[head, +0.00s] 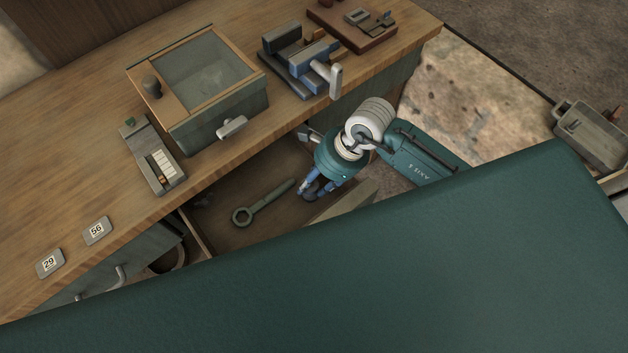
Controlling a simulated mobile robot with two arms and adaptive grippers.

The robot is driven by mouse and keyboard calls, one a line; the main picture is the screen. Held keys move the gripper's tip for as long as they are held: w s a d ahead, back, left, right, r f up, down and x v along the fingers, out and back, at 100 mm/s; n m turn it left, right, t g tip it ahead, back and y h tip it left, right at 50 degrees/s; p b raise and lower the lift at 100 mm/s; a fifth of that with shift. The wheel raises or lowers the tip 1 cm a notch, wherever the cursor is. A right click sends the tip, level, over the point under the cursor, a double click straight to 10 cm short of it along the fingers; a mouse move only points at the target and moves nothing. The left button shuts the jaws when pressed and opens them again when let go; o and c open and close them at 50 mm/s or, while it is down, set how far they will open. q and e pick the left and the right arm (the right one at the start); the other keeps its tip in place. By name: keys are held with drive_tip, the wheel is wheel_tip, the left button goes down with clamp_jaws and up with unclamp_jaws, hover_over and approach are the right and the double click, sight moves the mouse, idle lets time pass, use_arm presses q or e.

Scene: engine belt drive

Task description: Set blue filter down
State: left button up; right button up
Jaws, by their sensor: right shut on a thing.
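My right gripper (312,191) points down into an open drawer (258,180) under the bench top. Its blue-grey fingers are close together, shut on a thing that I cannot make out. I cannot pick out the blue filter for sure; the gripper's teal wrist and fingers cover the spot. My left gripper is not in view.
A green ring wrench (262,203) lies in the drawer, left of my right gripper. On the bench (85,180) stand a glass-topped box (220,115), a blue vise (300,62) and a grey device (152,158). A large teal surface blocks the lower view.

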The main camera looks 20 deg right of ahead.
drive_tip(key=shift+f, duration=0.15)
drive_tip(key=o, duration=1.3)
drive_tip(key=shift+r, duration=0.3)
drive_tip(key=b+v, duration=0.1)
drive_tip(key=v, duration=1)
drive_tip(key=shift+d+r, duration=0.15)
drive_tip(key=shift+r, duration=0.2)
